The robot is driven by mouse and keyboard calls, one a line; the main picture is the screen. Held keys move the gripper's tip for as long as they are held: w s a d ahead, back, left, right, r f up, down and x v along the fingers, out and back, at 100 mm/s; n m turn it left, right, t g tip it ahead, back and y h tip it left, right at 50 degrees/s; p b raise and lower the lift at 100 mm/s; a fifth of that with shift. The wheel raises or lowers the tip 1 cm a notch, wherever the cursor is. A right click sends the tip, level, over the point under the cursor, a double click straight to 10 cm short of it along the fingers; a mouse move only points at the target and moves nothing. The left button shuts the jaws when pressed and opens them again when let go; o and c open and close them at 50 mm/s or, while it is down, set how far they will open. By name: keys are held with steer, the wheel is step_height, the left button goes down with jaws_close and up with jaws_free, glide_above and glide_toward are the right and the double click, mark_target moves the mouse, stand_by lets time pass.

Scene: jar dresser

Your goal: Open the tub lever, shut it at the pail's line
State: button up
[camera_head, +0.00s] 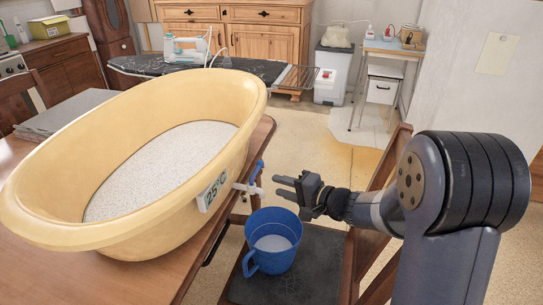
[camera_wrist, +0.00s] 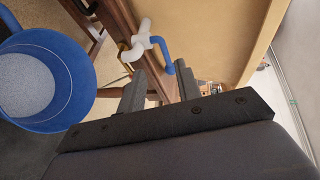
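The yellow tub (camera_head: 225,140) stands on the wooden table and holds a pale, speckled fill (camera_head: 160,165). A white tap (camera_head: 245,188) sticks out of its end wall, with a blue lever (camera_head: 257,170) tilted upward. In the wrist view the white tap (camera_wrist: 140,42) and bent blue lever (camera_wrist: 164,52) lie just beyond the fingertips. I see no stream from the spout. My gripper (camera_head: 277,187) is open and empty, right of the lever and apart from it.
The pail stands on a dark chair seat (camera_head: 300,285), whose wooden back (camera_head: 385,170) rises behind my arm. The table edge (camera_head: 215,240) runs close by the tap. A tag reading 25°C (camera_head: 214,192) is on the tub. An ironing board (camera_head: 265,70) stands behind.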

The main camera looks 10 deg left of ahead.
mark_target(257, 171)
steer(key=shift+t, duration=0.3)
steer(key=x, duration=0.4)
steer(key=w+x, duration=0.1)
steer(key=x, duration=0.2)
steer(key=w+d+x, duration=0.1)
steer(key=x, duration=0.3)
steer(key=shift+w+a+r, duration=0.15)
steer(key=shift+a, duration=0.05)
jaws_close()
